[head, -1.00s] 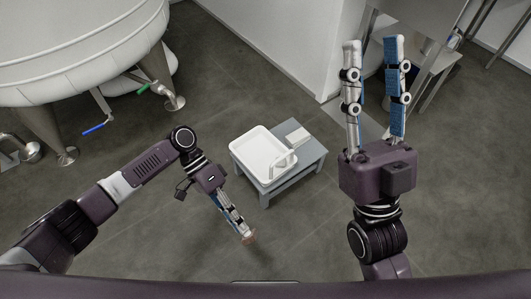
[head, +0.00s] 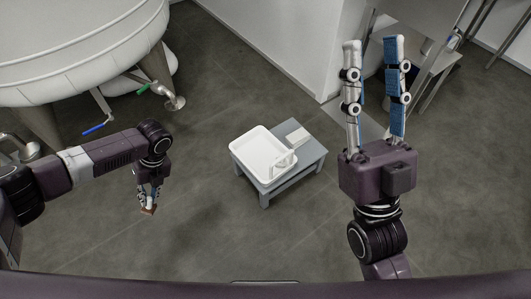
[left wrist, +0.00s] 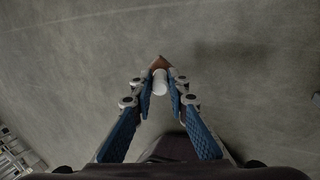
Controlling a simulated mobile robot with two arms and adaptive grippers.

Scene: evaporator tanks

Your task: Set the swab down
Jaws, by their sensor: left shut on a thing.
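My left gripper (head: 150,200) hangs at the left over the floor, pointing down. It is shut on the swab, whose brown end (head: 147,211) shows at the fingertips. In the left wrist view the swab (left wrist: 160,82) is a short white cylinder with a brown tip between the blue-padded fingers, above bare floor. My right gripper (head: 374,50) is open and empty at the right, its two long fingers parallel.
A low grey table (head: 304,162) stands in the middle, bearing a white tray (head: 247,150) with a pale item inside and a small white block (head: 299,138). A large white tank (head: 80,45) is at back left. The floor around the table is clear.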

